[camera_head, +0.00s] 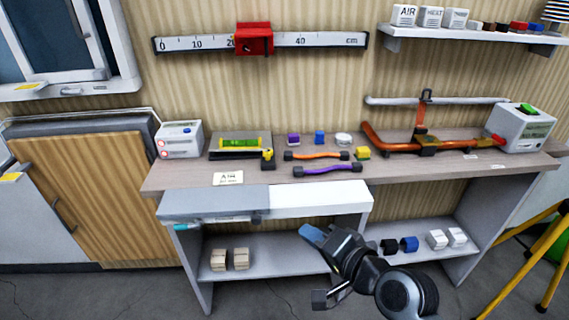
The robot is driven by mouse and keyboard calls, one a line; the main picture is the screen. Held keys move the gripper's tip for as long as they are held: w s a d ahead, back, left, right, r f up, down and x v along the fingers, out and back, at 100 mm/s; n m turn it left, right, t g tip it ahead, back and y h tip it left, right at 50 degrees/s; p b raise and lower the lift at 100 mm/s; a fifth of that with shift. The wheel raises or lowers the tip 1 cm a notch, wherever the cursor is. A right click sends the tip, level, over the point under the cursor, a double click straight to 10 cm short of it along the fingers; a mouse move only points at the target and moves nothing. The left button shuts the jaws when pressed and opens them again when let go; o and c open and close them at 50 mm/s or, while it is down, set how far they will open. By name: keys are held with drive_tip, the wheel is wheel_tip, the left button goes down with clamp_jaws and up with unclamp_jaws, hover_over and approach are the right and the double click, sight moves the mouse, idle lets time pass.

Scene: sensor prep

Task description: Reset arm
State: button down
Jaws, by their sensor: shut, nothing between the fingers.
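My gripper (313,236) is in front of the workbench, below its top and before the lower shelf. Its fingers point up and to the left, are shut and hold nothing. My dark arm links come in from the lower right. The workbench top (190,178) stands behind and above my gripper. On it lie an orange cable (316,156) and a purple cable (326,170), both with dark ends. My arm hides part of the lower shelf.
A pale drawer front (318,200) juts out below the top. Wooden blocks (230,259) and several small blocks (409,244) sit on the lower shelf (285,255). A yellow tripod (530,265) stands at right. A white device (520,128) and copper pipe (375,141) are on the bench.

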drive_tip(key=s+d+f+n+h, duration=0.1)
drive_tip(key=s+d+f+h, duration=0.15)
drive_tip(key=s, duration=0.55)
drive_tip(key=s+d+f+t+h, duration=0.1)
drive_tip(key=s+d, duration=0.2)
drive_tip(key=s, duration=0.4)
drive_tip(key=s+d+f+n+h, duration=0.1)
drive_tip(key=s+d+f+h, duration=0.15)
drive_tip(key=s, duration=0.55)
drive_tip(key=s+d+r+n, duration=0.2)
drive_tip(key=s+r, duration=0.4)
drive_tip(key=s, duration=0.3)
drive_tip(key=s+d+r+n+t+h, duration=0.1)
drive_tip(key=s+d+r+n, duration=0.1)
drive_tip(key=s+r, duration=0.4)
drive_tip(key=s+n, duration=0.1)
drive_tip(key=s, duration=0.1)
drive_tip(key=shift+s+d+n+t+h, duration=0.25)
drive_tip(key=shift+s+n+t+h, duration=0.05)
drive_tip(key=shift+s+n, duration=0.1)
